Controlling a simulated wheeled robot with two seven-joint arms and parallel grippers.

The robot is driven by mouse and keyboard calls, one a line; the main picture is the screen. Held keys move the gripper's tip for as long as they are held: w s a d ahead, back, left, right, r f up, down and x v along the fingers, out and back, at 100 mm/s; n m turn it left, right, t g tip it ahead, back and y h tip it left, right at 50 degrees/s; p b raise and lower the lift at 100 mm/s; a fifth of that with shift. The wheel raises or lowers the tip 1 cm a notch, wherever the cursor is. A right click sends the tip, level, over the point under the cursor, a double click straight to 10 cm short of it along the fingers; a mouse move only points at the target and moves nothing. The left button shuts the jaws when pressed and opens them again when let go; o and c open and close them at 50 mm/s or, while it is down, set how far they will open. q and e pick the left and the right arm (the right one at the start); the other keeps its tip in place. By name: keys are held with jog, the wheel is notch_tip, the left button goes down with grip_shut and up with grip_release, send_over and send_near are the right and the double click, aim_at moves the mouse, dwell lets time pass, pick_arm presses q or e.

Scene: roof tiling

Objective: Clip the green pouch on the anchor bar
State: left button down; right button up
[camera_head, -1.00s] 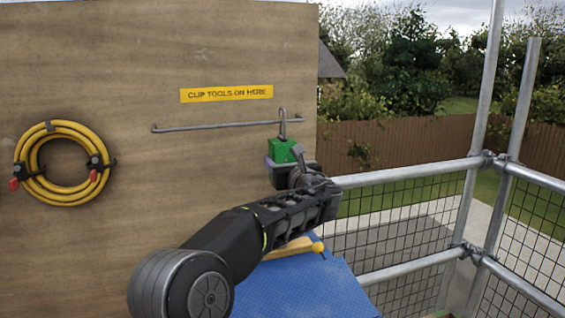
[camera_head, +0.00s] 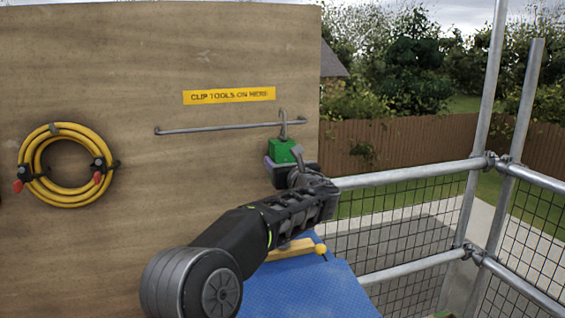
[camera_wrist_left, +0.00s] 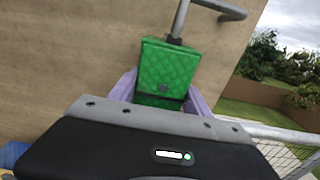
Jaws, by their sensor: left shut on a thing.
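The green pouch (camera_head: 283,151) has a grey hook (camera_head: 283,117) on top, which reaches up to the right end of the anchor bar (camera_head: 215,128) on the plywood wall. My left gripper (camera_head: 281,165) is shut on the pouch and holds it upright just below the bar. In the left wrist view the pouch (camera_wrist_left: 167,70) sits between the purple fingers (camera_wrist_left: 160,92), and the grey hook (camera_wrist_left: 180,18) rises from its top beside a grey bar end. I cannot tell whether the hook is around the bar or in front of it. My right gripper does not show.
A yellow sign (camera_head: 229,96) is above the bar. A coiled yellow hose (camera_head: 66,165) hangs on the wall at left. A blue surface (camera_head: 300,290) with a yellow-handled tool (camera_head: 296,250) lies below my arm. Scaffold rails (camera_head: 410,173) with mesh stand at right.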

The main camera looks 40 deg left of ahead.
pick_arm(q)
jog(key=shift+f, duration=0.1)
dwell(0.7)
jog(key=shift+f+b, duration=0.35)
jog(key=shift+b, duration=0.05)
jog(key=shift+f, duration=0.15)
jog(key=shift+f+b, duration=0.4)
jog(key=shift+b, duration=0.1)
jog(key=c, duration=0.6)
grip_release()
jog(key=shift+c, duration=0.2)
jog(key=shift+o, duration=1.2)
jog(key=shift+f, duration=0.1)
